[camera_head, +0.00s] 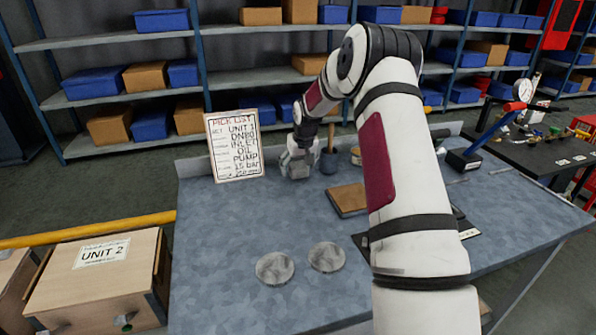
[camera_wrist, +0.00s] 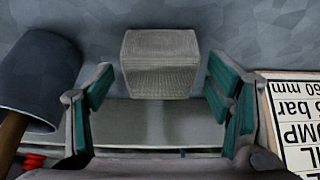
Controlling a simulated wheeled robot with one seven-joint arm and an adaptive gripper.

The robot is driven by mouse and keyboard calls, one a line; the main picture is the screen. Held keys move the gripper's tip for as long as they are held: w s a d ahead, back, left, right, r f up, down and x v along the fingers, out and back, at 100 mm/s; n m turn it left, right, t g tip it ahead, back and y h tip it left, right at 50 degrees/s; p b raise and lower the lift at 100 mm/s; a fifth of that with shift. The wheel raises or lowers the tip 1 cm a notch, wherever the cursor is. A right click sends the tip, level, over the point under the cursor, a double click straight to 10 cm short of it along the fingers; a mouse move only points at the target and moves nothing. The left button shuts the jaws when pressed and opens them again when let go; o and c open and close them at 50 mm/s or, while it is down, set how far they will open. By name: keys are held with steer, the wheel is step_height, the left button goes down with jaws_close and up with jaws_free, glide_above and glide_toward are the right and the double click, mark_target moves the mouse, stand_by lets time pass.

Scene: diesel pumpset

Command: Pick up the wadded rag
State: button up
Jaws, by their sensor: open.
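A grey-beige, block-shaped bundle with a woven cloth texture, which I take as the wadded rag (camera_wrist: 160,64), sits on the blue-grey table top at the upper middle of the wrist view. My gripper (camera_wrist: 160,74) is open, with one green-padded finger on each side of the rag. Gaps show between the rag and both fingers. In the head view my gripper (camera_head: 298,163) is low over the far part of the table, just right of the pick list board. I cannot make out the rag there; the gripper seems to hide it.
A dark mallet (camera_wrist: 38,82) stands close left of the fingers in the wrist view, and the pick list board (camera_wrist: 292,115) close right. On the table (camera_head: 225,235) are a brown board (camera_head: 347,199) and two grey discs (camera_head: 274,268). The left front table area is clear.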

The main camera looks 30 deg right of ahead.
mark_target(297, 162)
steer(key=c, duration=1.1)
steer(key=shift+c, duration=0.2)
steer(key=shift+r, duration=0.45)
step_height(297, 162, up, 3)
steer(key=s, duration=0.5)
steer(key=s+p, duration=0.1)
steer(key=s, duration=0.4)
steer(key=s+r, duration=0.1)
steer(key=s, duration=0.5)
steer(key=shift+a+r, duration=0.1)
steer(key=shift+a, duration=0.1)
steer(key=o, duration=0.4)
steer(key=c, duration=0.4)
steer(key=shift+s+p, duration=0.1)
steer(key=shift+p, duration=0.2)
